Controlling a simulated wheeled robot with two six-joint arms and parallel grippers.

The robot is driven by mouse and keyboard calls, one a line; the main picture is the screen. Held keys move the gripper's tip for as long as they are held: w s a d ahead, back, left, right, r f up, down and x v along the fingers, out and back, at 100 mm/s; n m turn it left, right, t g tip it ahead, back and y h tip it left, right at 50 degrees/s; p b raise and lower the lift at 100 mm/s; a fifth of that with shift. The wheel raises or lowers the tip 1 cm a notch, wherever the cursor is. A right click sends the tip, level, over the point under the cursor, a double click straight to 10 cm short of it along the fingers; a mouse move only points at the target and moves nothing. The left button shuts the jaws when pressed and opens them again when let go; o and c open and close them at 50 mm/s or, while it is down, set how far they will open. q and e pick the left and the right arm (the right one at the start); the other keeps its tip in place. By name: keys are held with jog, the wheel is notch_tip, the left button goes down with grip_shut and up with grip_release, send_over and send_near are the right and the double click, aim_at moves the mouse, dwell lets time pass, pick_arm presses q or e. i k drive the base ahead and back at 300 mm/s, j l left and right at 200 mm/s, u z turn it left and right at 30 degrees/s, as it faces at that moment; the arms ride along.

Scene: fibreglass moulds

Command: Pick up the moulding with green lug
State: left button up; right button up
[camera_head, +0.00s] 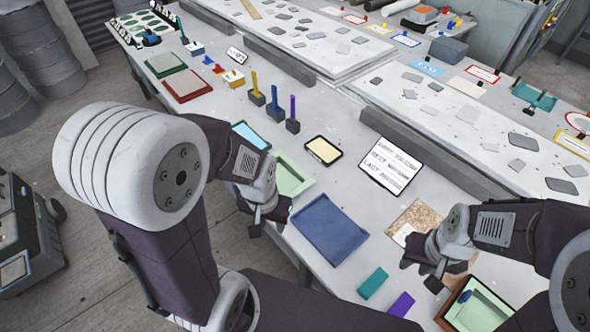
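I cannot clearly pick out a moulding with a green lug. A teal tray-like piece (533,97) with a small upright part lies at the far right. A flat teal-green block (372,283) and a purple block (401,305) lie at the near edge. Dark blocks with upright yellow (254,86), blue (274,98) and purple (293,110) posts stand at mid-table. My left gripper (268,221) appears open and empty, beside the pale green tray and the blue tray. My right gripper (424,275) appears open and empty, above the table right of the teal-green block.
A blue tray (328,229), pale green tray (293,177) and wood-framed green tray (478,310) lie near the front. A cork board (420,217) and written card (390,165) lie behind. Raised pale slabs (470,125) with grey pieces fill the back.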

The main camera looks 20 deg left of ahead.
aim_at(289, 183)
jog(key=i+j+u, duration=0.1)
jog(key=j+u, duration=0.2)
jog(key=i+j+u, duration=0.1)
jog(key=j+u, duration=0.2)
jog(key=i+j+u, duration=0.15)
jog(key=j+u, duration=0.15)
jog(key=i+j+u, duration=0.3)
jog(key=k+j, duration=0.1)
